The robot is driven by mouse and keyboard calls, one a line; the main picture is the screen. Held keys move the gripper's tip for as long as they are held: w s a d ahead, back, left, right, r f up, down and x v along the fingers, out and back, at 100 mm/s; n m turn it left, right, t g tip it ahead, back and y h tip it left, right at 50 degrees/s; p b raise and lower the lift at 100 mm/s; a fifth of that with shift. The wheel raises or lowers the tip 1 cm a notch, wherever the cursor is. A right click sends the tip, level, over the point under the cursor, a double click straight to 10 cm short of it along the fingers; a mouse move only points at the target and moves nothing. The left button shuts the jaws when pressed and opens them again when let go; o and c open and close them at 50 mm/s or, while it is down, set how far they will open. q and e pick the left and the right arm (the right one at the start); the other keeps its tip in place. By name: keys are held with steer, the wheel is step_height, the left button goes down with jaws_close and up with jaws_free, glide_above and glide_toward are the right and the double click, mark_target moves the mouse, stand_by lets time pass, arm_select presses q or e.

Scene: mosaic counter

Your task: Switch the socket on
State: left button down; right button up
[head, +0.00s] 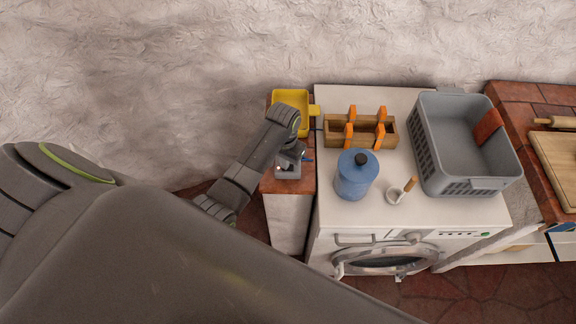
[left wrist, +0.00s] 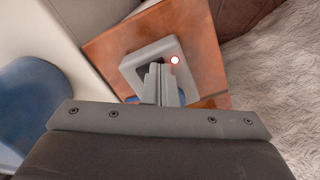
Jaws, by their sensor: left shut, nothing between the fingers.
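The socket is a grey box (left wrist: 136,68) on the reddish-brown tiled counter top in the left wrist view. A small round white spot with a red rim (left wrist: 175,60) shows on its face, right of my fingers. The socket also shows in the head view (head: 287,173), partly under my left gripper (head: 291,156). In the left wrist view my left gripper (left wrist: 160,80) is shut and empty, its fingertips over the socket's face. Whether they touch it I cannot tell. The fingers hide part of the face. My right gripper is not in view.
A yellow container (head: 291,98) stands behind the socket. A textured wall lies behind.

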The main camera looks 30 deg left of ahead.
arm_select(q)
step_height(320, 180, up, 2)
steer(key=shift+r+p, duration=0.1)
steer(key=shift+p, duration=0.85)
steer(key=shift+r, duration=2.25)
